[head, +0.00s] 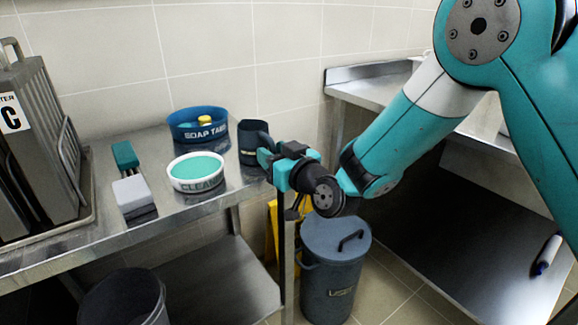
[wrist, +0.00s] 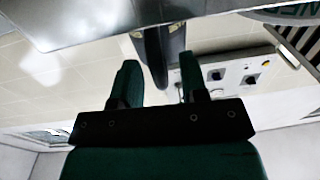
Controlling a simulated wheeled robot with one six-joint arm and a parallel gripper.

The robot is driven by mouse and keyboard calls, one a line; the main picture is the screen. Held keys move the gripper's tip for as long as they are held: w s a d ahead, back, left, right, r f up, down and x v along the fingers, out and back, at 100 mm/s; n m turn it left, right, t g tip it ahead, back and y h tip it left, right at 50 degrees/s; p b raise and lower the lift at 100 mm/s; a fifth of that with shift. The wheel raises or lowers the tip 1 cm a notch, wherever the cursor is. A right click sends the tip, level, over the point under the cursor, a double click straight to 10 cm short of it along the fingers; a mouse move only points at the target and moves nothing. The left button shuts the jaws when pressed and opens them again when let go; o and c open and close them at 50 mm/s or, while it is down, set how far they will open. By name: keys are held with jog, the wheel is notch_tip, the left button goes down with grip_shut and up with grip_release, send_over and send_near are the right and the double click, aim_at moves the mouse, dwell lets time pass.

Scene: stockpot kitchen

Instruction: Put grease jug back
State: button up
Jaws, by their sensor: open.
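The grease jug appears to be the dark cylinder with a handle (head: 248,142), upright near the right end of the steel table, with a small label on its side. My gripper (head: 268,160) is open at the jug's right side, around or beside its handle; I cannot tell which in the head view. In the wrist view my two green fingers (wrist: 158,65) stand apart, with a dark piece (wrist: 160,45) between or just beyond their tips.
A blue soap tabs tub (head: 197,126) and a white bowl with green contents (head: 196,172) stand left of the jug. A lidded grey bin (head: 335,265) stands on the floor below my gripper.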

jog(key=s+d+f+g+h+b, duration=0.1)
jog(key=s+d+g, duration=0.3)
jog(key=s, duration=0.6)
jog(key=s+d+f+g+h+b, duration=0.1)
jog(key=s+d+g+h+b, duration=0.2)
jog(key=s, duration=0.8)
jog(key=s+d+f+g+h+b, duration=0.1)
jog(key=s+d+g+h+b, duration=0.1)
jog(key=s+d+g, duration=0.5)
jog(key=s+d, duration=0.3)
jog(key=s, duration=0.1)
jog(key=shift+s+d+h+b, duration=0.15)
jog(key=shift+s+h+b, duration=0.05)
jog(key=shift+h+b, duration=0.1)
notch_tip(320, 180, up, 22)
jog(key=p, duration=2.1)
jog(key=shift+f+p, duration=0.25)
jog(key=shift+p, duration=0.05)
jog(key=shift+w, duration=0.1)
